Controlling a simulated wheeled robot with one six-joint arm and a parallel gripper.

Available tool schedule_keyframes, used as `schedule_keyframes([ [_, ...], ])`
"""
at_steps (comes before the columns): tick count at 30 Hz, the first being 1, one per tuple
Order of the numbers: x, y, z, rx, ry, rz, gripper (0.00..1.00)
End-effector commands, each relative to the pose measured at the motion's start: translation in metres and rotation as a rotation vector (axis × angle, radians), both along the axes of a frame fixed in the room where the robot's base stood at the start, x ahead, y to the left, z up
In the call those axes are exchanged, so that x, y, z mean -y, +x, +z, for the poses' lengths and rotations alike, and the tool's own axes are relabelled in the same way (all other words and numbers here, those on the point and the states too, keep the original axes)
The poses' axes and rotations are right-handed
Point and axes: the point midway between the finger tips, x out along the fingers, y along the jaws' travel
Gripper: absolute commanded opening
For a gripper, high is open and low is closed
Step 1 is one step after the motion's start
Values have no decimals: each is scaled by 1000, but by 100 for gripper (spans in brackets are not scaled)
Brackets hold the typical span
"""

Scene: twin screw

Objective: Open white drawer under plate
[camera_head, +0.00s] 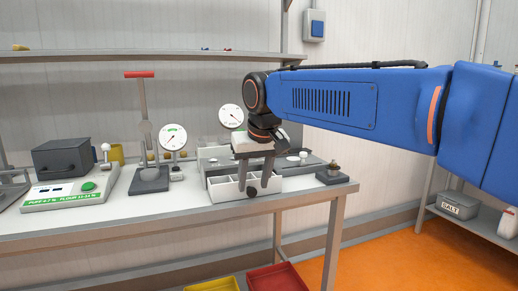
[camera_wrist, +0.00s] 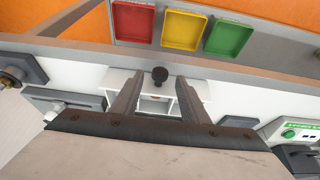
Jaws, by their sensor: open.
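The white drawer (camera_head: 222,190) sits on the table below the grey plate (camera_head: 288,161). Its divided compartments show from above, so it stands at least partly out. It also shows in the wrist view (camera_wrist: 117,84). A dark round knob (camera_head: 252,192) is on its front and shows in the wrist view (camera_wrist: 160,75). My gripper (camera_head: 253,188) points down over the drawer front, fingers apart. In the wrist view the knob appears between the two fingertips (camera_wrist: 160,78); I cannot tell whether they touch it. My gripper hides part of the drawer and plate.
A green-labelled scale (camera_head: 72,193), a press with a red handle (camera_head: 140,75) and a dial gauge (camera_head: 173,137) stand to the left. A small dark block (camera_head: 332,177) is at the right. Red (camera_wrist: 133,22), yellow and green trays lie below the table edge.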

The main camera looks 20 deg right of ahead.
Motion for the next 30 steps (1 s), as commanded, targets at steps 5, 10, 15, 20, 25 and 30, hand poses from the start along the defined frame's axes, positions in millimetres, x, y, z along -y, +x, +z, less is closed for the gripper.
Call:
schedule_keyframes([
  [5, 0, -14, 34, 3, 1, 0, 41],
  [10, 0, -27, 65, 2, 0, 0, 41],
  [15, 0, -39, 96, 3, 0, 0, 41],
  [20, 0, -49, 120, 2, 0, 0, 41],
  [25, 0, -55, 134, 0, 0, 0, 41],
  [30, 0, -57, 138, 0, 0, 0, 41],
])
